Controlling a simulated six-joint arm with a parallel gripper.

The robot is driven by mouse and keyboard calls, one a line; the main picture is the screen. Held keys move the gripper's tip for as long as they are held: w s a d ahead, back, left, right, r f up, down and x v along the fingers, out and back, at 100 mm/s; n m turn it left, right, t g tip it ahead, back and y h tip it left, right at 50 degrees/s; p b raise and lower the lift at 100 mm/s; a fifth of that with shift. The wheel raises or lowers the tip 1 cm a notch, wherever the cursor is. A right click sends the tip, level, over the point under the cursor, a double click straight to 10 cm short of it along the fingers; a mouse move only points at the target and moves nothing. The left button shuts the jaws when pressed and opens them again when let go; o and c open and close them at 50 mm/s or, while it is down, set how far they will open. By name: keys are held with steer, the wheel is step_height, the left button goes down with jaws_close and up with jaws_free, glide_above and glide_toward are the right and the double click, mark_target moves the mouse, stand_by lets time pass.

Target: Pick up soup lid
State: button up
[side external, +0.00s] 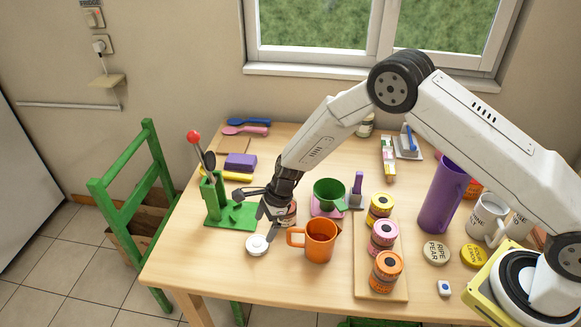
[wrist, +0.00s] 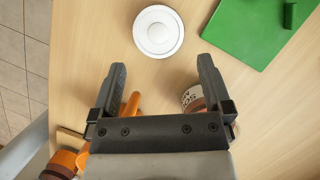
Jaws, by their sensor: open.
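The soup lid looks to be the small round white lid (side external: 257,245) with a raised knob, lying flat on the table. It also shows in the wrist view (wrist: 158,32), ahead of the fingertips and near the top. My gripper (side external: 258,203) is above the table, just behind the lid in the side view. In the wrist view my gripper (wrist: 160,75) is open with nothing between its fingers, and apart from the lid. A jar with a brown and white label (wrist: 192,98) is beside the right finger, partly hidden by it.
An orange mug (side external: 319,240) stands right of the lid. A green stand with utensils (side external: 230,215) is behind it to the left. The table left of the lid is clear.

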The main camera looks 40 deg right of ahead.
mark_target(258, 243)
steer(key=shift+a+f, duration=0.25)
steer(key=shift+f, duration=0.25)
steer(key=shift+x, duration=2.6)
steer(key=c, duration=0.9)
